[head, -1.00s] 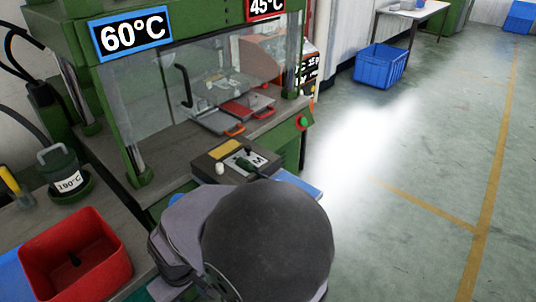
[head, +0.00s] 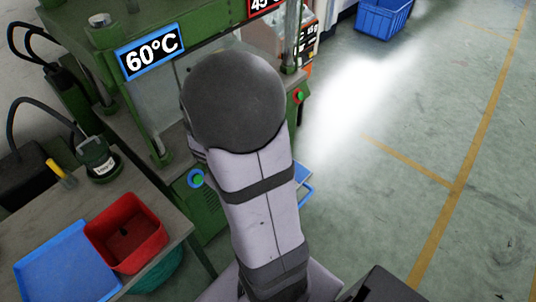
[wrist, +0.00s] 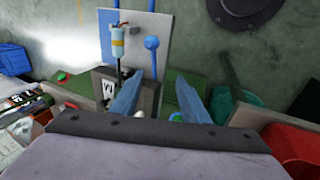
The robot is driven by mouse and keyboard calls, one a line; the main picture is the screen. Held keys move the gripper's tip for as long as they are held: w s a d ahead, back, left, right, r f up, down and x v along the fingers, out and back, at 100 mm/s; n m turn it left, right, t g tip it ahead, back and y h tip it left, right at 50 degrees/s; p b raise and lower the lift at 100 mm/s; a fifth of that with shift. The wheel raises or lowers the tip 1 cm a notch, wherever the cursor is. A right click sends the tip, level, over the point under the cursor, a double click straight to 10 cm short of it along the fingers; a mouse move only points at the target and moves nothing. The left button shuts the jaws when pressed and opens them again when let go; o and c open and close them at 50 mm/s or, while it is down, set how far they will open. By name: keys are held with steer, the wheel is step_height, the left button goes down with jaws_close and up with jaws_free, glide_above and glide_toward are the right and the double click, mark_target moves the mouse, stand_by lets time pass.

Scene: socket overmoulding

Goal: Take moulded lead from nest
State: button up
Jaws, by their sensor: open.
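My gripper (wrist: 158,80) shows in the wrist view with its two blue fingers apart and nothing seen between them. The nest (wrist: 101,80), a dark block with a white lettered label, stands just left of the left finger, which partly covers it. I cannot clearly make out the moulded lead in the wrist view. In the head view my arm covers the nest and the lead.
The press with the 60°C sign (head: 150,56) stands behind my arm. A red bin (head: 125,222) and a blue tray (head: 62,270) sit on the side table. A pale blue cylinder (wrist: 118,42) is near a grey panel. Open floor lies right.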

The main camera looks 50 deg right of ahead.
steer(key=s+d+h, duration=0.2)
steer(key=d, duration=0.6)
steer(key=shift+g, duration=0.4)
steer(key=shift+w+b+x, duration=0.1)
steer(key=shift+b+x, duration=0.1)
steer(key=shift+x, duration=1.5)
steer(key=shift+w+b+x, duration=0.15)
steer(key=shift+x, duration=1.55)
steer(key=shift+d, duration=0.15)
steer(key=shift+r, duration=0.1)
jaws_close()
